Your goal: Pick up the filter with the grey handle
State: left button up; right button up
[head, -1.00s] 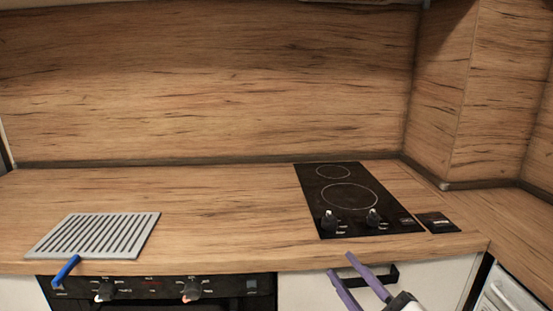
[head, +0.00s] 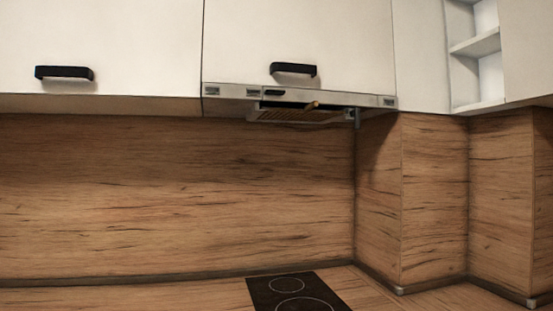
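A filter (head: 290,115) sits under the range hood (head: 230,91) in the head view, seen edge-on from below. A yellowish handle (head: 313,105) sticks out at its front. A small grey piece (head: 357,118) hangs below the hood's right end; I cannot tell whether it is a handle. No filter with a clearly grey handle shows. Neither of my grippers is in view.
White wall cabinets with black handles (head: 64,73) (head: 293,70) line the top, with open shelves (head: 476,45) at the right. The black hob (head: 292,293) lies on the counter below the hood. The wooden splashback (head: 170,195) is bare.

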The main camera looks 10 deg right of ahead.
aim_at(306, 114)
jog(key=u, duration=0.05)
jog(key=k, duration=1.05)
jog(key=z, duration=0.95)
jog(key=i, duration=0.85)
jog(key=u, duration=0.85)
jog(key=i, duration=0.6)
jog(key=u, duration=0.65)
